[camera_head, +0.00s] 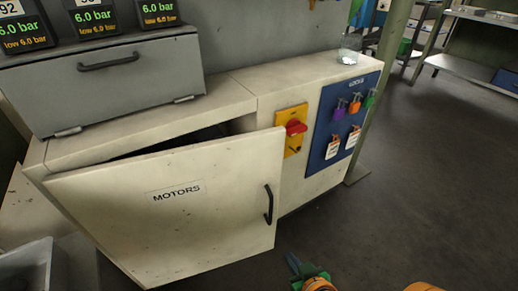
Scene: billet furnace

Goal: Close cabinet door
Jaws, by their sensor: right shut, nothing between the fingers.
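The cream cabinet door (215,225) labelled MOTORS stands partly open. Its right edge, with a black upright handle (268,205), sticks out from the cream cabinet (290,75). A dark gap shows between the door's top edge and the cabinet top. My right gripper (293,263) is at the bottom of the view, just right of the door's lower right corner and below the handle. It is shut and empty, and appears apart from the door. My left gripper is not in view.
A yellow panel with a red switch (296,127) and a blue lock board (345,125) are on the cabinet front. A grey box (125,80) and a glass jar (349,50) stand on top. A grey bin (27,268) is at lower left. The floor (430,180) at right is clear.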

